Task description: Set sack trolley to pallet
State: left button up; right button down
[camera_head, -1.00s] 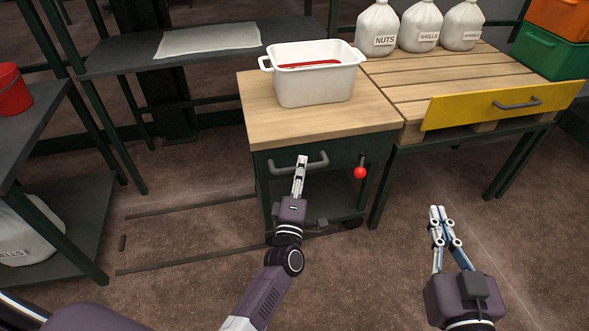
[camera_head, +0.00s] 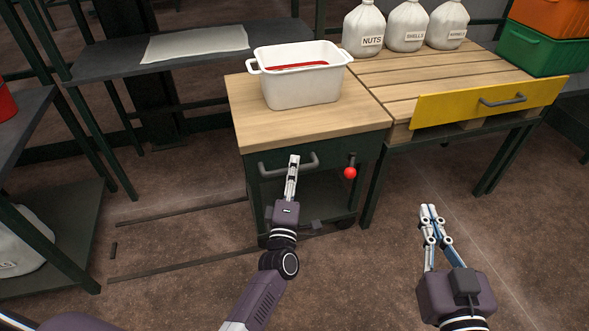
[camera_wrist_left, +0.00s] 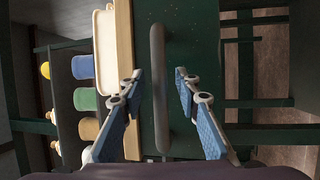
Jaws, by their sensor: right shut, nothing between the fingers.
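The sack trolley (camera_head: 310,128) has a wooden top and a dark green frame, and stands left of the slatted pallet (camera_head: 400,72). Their near edges look close together; I cannot tell whether they touch. My left gripper (camera_head: 294,160) is at the trolley's grey bar handle (camera_head: 270,170). In the left wrist view my left gripper (camera_wrist_left: 158,75) is open, with its fingers apart on either side of the handle (camera_wrist_left: 158,110). My right gripper (camera_head: 428,210) is shut and empty, over the floor in front of the pallet.
A white tub (camera_head: 300,85) stands on the trolley. A red knob (camera_head: 350,173) is on its front. Several white sacks (camera_head: 407,28) and a green crate (camera_head: 540,50) are at the pallet's back. A yellow panel (camera_head: 450,106) fronts the pallet. Floor rails (camera_head: 180,262) lie at left.

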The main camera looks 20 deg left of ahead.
pick_arm(q)
jog(key=v, duration=1.1)
jog(key=shift+s, duration=0.3)
jog(key=shift+d, duration=0.1)
